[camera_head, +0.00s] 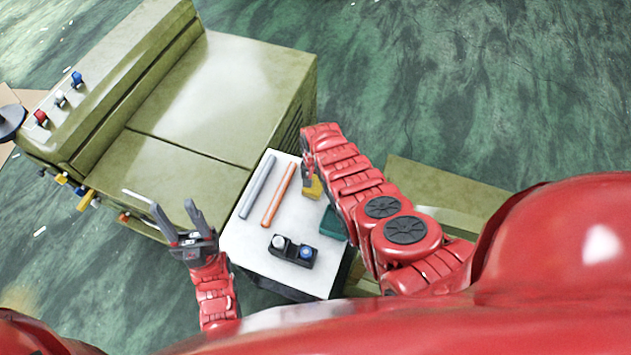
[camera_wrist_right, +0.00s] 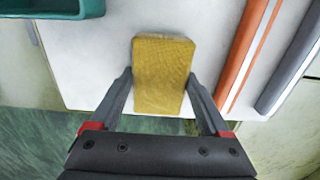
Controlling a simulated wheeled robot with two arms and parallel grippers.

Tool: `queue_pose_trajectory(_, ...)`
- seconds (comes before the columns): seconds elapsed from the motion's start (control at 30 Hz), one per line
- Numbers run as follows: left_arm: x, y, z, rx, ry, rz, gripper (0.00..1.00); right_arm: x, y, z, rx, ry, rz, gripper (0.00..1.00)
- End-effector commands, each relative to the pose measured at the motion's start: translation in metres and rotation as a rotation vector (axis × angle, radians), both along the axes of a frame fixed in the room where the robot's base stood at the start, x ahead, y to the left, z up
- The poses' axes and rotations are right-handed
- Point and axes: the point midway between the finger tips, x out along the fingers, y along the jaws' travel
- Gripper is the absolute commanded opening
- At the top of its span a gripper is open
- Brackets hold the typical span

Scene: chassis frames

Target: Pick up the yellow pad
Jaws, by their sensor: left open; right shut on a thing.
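The yellow pad (camera_head: 314,190) is a small block at the right edge of the white tabletop (camera_head: 240,240), partly hidden by my right arm in the head view. In the right wrist view the yellow pad (camera_wrist_right: 162,78) stands between the two fingers of my right gripper (camera_wrist_right: 161,82), which is shut on its sides. I cannot tell whether the pad touches the tabletop. My left gripper (camera_head: 158,198) is open and empty, left of the tabletop, with its fingers spread wide.
A grey rod (camera_head: 258,187) and an orange rod (camera_head: 278,195) lie left of the pad. A black holder (camera_head: 293,252) with round knobs sits at the front. A teal container (camera_head: 333,223) is partly behind my right arm. A large olive cabinet (camera_head: 200,90) stands behind the tabletop.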

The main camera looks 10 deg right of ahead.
Motion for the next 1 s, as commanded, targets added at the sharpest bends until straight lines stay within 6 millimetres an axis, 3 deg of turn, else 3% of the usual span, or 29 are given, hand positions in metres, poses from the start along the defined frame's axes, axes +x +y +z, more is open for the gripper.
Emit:
queue_pose_trajectory(0.37, 0.0, 0.0, 0.016, 0.0, 0.0, 0.0, 0.5, 0.0, 0.0, 0.025, -0.001, -0.002, 0.001, 0.26)
queue_pose_trajectory(1.0, 0.0, 0.0, -0.001, 0.0, 0.0, 0.0, 0.5, 0.0, 0.0, 0.074, -0.001, -0.003, 0.0, 0.26)
